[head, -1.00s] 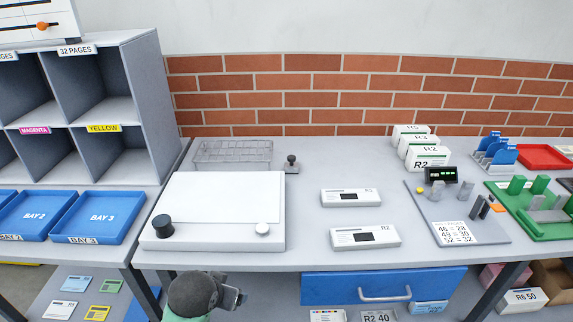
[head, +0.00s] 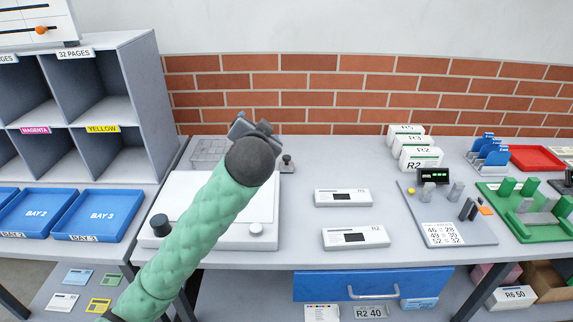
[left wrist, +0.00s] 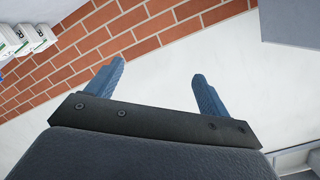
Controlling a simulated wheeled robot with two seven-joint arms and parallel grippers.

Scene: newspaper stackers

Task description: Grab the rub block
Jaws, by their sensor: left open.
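A small flat grey block with a dark round knob (head: 287,163), which looks like the rub block, stands on the table just right of the clear rack. My left gripper (head: 256,126) is raised above the back of the table, a little to the left of that block in the head view. In the left wrist view the two blue fingers of the left gripper (left wrist: 158,78) are apart with nothing between them. My right gripper is not in view.
My left arm crosses a white board (head: 187,186) with a black knob (head: 161,225) and a white knob (head: 256,229). A clear rack (head: 207,151) stands behind. Two white devices (head: 343,198) lie to the right. Grey shelves (head: 150,110) rise at left.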

